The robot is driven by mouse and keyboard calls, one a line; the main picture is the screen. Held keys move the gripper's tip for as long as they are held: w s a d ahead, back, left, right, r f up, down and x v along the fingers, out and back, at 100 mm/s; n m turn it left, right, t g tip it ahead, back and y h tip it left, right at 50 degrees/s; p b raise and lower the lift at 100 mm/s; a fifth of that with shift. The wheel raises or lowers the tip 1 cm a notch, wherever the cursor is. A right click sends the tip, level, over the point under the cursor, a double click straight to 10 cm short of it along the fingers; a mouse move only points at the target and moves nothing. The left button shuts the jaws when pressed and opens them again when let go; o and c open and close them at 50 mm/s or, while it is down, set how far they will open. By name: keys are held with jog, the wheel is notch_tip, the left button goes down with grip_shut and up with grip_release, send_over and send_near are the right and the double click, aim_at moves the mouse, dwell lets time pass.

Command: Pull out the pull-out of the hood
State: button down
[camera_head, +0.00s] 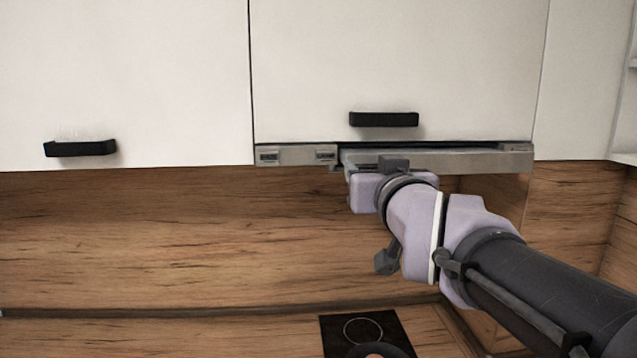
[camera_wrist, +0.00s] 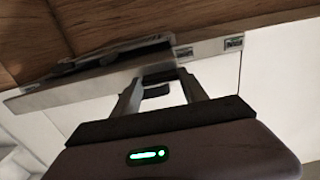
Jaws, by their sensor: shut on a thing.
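The hood is a slim grey metal unit under the white wall cupboard. Its pull-out (camera_head: 460,161) shows as a long grey front strip, standing slightly forward of the hood's left section (camera_head: 295,155). In the wrist view the pull-out (camera_wrist: 85,88) runs across the upper part of the picture, tilted. My gripper (camera_head: 366,172) is at the left end of the pull-out. In the wrist view my gripper's two fingers (camera_wrist: 158,76) reach to the strip's edge, and it is shut on the pull-out. The exact finger contact is partly hidden in both views.
A black handle (camera_head: 384,119) sits on the cupboard door (camera_head: 400,60) just above the hood. Another black handle (camera_head: 80,148) is on the left door. The wooden splashback (camera_head: 180,240) is behind, and a black hob (camera_head: 366,333) lies below. Room in front of the hood looks free.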

jog(key=s+b, duration=0.1)
jog(key=s, duration=0.2)
jog(key=shift+s, duration=0.25)
jog(key=c, duration=0.6)
grip_release()
jog(key=s, duration=1.7)
jog(key=shift+s, duration=0.15)
